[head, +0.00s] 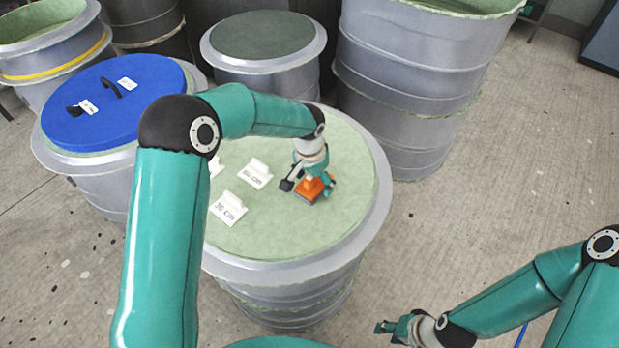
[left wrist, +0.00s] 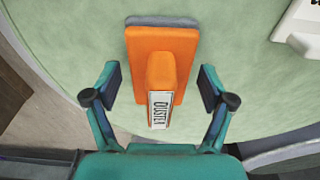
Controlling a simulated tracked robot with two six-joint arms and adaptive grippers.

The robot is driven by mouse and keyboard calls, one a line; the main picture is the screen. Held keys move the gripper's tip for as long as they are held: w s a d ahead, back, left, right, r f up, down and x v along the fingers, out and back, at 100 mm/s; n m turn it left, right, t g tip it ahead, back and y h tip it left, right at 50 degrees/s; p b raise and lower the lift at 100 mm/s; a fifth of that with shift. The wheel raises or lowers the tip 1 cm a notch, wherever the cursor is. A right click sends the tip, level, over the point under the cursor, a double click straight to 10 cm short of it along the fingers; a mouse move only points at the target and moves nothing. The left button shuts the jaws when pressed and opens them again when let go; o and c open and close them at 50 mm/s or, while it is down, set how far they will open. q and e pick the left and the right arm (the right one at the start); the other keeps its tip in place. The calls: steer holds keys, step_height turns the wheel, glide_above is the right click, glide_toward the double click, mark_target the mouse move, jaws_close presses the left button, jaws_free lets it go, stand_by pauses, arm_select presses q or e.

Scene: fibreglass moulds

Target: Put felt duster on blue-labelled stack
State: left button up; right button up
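The felt duster (head: 311,188) has an orange body and handle, and lies on the pale green top of the middle drum (head: 340,225). In the left wrist view the duster (left wrist: 147,42) shows a grey felt edge and a "DUSTER" label on its handle. My left gripper (head: 309,184) is over it, with open fingers on either side of the handle and a gap at each side. A drum at the left has a blue lid (head: 128,125) with white tags; I cannot tell if this is the blue-labelled stack. My right gripper (head: 397,328) is low at the front, apart from everything; its opening is unclear.
White lettered label blocks (head: 228,208) stand on the middle drum, left of the duster. A dark-topped drum (head: 262,38) stands behind, and a tall grey stack (head: 405,75) at the back right. A yellow-banded drum (head: 45,45) is at the back left. The floor at the right is clear.

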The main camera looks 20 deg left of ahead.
mark_target(310, 177)
stand_by(0.3)
arm_select(q)
steer(key=r, duration=0.4)
steer(key=s+r, duration=0.1)
steer(key=r, duration=0.7)
steer(key=shift+s+a, duration=0.15)
steer(key=shift+a, duration=0.1)
steer(key=shift+s+r, duration=0.1)
